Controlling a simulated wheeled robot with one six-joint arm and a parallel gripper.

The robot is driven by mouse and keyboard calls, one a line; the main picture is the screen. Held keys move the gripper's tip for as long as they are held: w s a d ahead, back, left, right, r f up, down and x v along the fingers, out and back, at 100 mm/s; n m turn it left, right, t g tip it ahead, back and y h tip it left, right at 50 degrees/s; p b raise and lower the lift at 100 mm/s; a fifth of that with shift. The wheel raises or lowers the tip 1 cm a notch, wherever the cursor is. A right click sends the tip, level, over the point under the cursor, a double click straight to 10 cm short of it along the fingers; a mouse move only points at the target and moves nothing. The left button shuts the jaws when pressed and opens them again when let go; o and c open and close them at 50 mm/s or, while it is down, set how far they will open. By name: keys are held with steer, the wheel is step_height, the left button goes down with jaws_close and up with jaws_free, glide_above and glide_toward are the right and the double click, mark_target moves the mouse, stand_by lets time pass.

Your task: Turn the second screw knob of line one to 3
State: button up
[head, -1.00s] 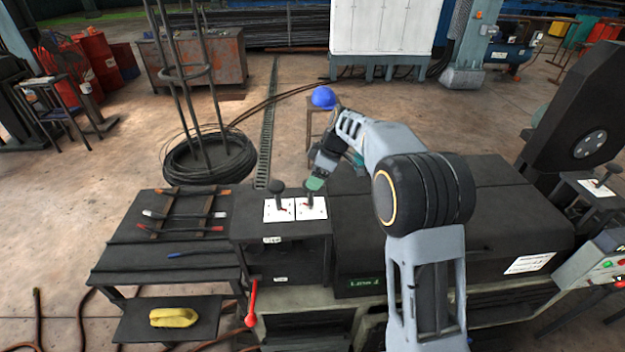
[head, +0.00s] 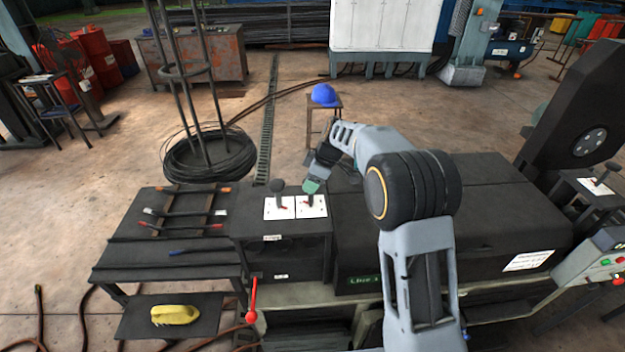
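A red pointer mark shows on each plate; the numbers are too small to read.
A dark table (head: 165,257) with several rods lies left of the box. A red-handled lever (head: 253,300) stands at the box's front. A yellow object (head: 175,315) lies on a low shelf. A blue helmet (head: 324,95) rests on a stool behind.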

steer(key=c, duration=0.4)
steer(key=shift+b, duration=0.3)
